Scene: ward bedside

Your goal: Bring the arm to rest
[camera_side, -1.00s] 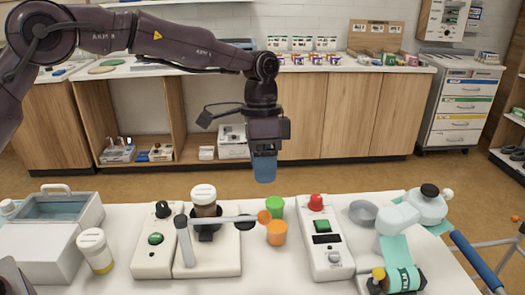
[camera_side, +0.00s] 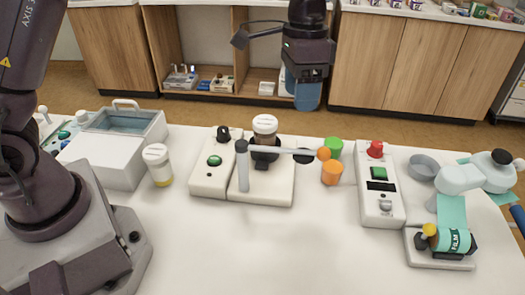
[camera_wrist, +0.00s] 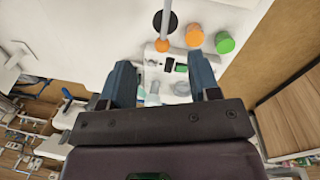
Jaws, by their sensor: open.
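My gripper (camera_side: 307,105) hangs above and behind the white table (camera_side: 300,255) in the side view, fingers pointing down. In the wrist view my gripper (camera_wrist: 163,82) shows two blue fingers spread apart with nothing held between them. In the side view the fingers overlap one another. My gripper appears clear of the things on the table.
The front middle is bare.

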